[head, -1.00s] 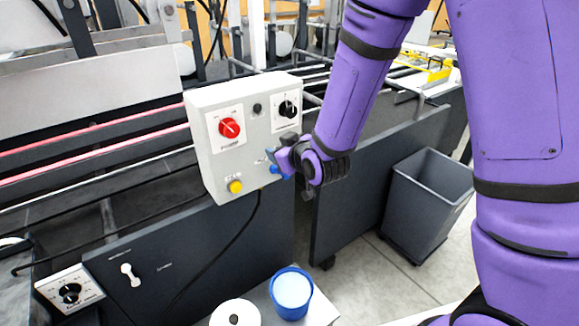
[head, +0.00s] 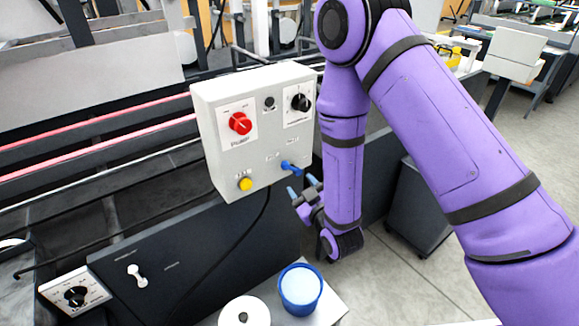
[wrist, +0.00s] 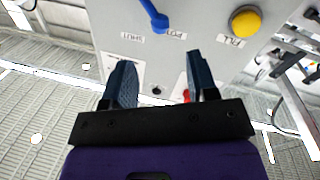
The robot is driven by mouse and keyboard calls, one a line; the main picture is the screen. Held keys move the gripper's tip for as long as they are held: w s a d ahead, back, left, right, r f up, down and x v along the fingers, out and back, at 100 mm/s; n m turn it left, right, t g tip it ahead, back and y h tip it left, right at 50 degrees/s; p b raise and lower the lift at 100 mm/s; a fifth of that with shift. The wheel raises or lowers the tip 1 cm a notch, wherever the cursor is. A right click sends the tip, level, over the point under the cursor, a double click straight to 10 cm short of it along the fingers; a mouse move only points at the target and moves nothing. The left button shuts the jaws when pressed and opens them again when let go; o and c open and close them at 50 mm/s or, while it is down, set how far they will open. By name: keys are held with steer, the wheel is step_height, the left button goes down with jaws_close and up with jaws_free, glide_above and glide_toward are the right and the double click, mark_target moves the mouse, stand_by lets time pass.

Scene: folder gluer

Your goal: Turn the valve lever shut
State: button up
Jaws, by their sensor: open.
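The valve lever is a small blue handle (head: 290,168) on the lower right front of the light grey control box (head: 220,115). It also shows in the wrist view as a blue lever (wrist: 156,14) at the top edge, its upper part cut off. Its rounded end lies nearer the right-hand label than the "SHUT" label (wrist: 132,38) to its left. My gripper (head: 303,189) is open and empty, just below and in front of the lever, apart from it. In the wrist view my gripper's two dark fingers (wrist: 160,78) stand apart with only background between them.
A yellow button (head: 245,184), a red knob (head: 240,123) and a black knob (head: 301,102) share the box front. A blue cup (head: 300,291) and white roll (head: 243,312) stand below. A dark bin (head: 415,215) is at right.

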mark_target(287, 168)
steer(key=x, duration=0.9)
steer(key=shift+w+a, duration=0.1)
steer(key=shift+w, duration=0.05)
jaws_close()
